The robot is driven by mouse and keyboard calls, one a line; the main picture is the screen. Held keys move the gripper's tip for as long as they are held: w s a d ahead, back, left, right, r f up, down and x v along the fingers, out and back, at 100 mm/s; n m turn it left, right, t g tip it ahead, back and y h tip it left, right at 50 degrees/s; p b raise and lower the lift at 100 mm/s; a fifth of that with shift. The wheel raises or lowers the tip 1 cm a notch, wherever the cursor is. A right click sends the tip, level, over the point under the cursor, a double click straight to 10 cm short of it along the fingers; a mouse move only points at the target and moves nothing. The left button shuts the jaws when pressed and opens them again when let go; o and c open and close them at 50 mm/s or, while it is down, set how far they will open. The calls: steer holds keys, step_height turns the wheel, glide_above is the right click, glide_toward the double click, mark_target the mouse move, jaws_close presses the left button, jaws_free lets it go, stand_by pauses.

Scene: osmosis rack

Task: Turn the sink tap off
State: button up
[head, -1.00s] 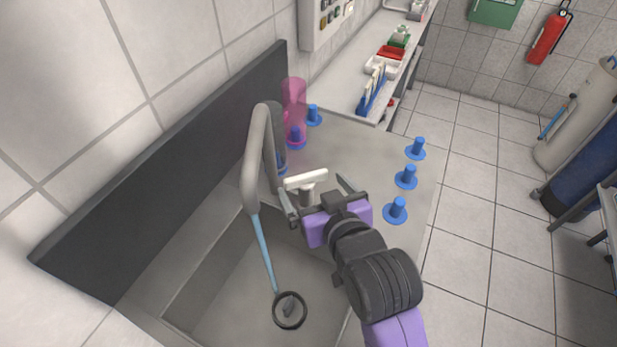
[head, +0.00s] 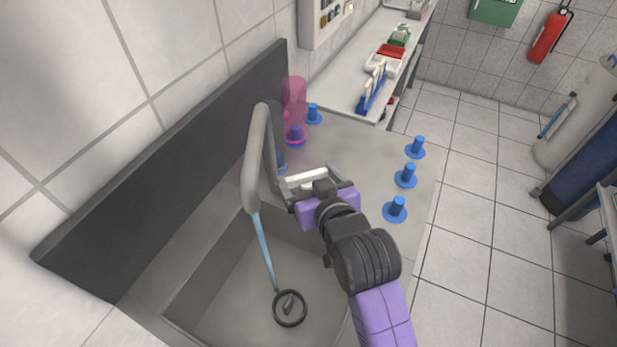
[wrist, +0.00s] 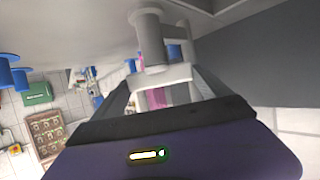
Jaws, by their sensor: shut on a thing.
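The sink tap has a tall grey curved spout (head: 258,150) over the basin. A thin blue stream of water (head: 263,255) runs from its tip down to the drain (head: 290,308). The tap's pale handle (head: 308,181) stands on the counter just right of the spout. My gripper (head: 306,176) is at the handle, with one finger on each side, and is shut on it. The wrist view shows the handle (wrist: 162,74) between the two fingers, with its grey round base above it in the picture. The palm hides part of the handle in the head view.
Several blue pegs (head: 406,176) stand on the counter to the right and behind. A transparent pink cylinder (head: 294,95) stands behind the tap. A dark backsplash (head: 180,150) runs along the left wall. A bench with a rack (head: 372,88) is farther back.

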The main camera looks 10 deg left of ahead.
steer(key=shift+d+n+y, duration=0.1)
steer(key=shift+n+y, duration=0.3)
steer(key=shift+w+d+n+g+y, duration=0.1)
steer(key=shift+w+n+g+y, duration=0.05)
steer(key=shift+n+g+y, duration=0.35)
steer(key=shift+w+d+f+n+g+y+b, duration=0.1)
steer(key=shift+w+n+g+y+b, duration=0.05)
steer(key=shift+n+g+y+b, duration=0.95)
steer(key=shift+w+n+g+y+b, duration=0.1)
steer(key=shift+n+g+y+b, duration=0.8)
steer(key=shift+n, duration=0.3)
steer(key=shift+d+n+g+y+b, duration=0.1)
steer(key=shift+n+g+y+b, duration=0.3)
steer(key=shift+n+g+b, duration=0.75)
steer(key=shift+g, duration=0.25)
steer(key=o, duration=1.2)
steer(key=shift+c, duration=0.2)
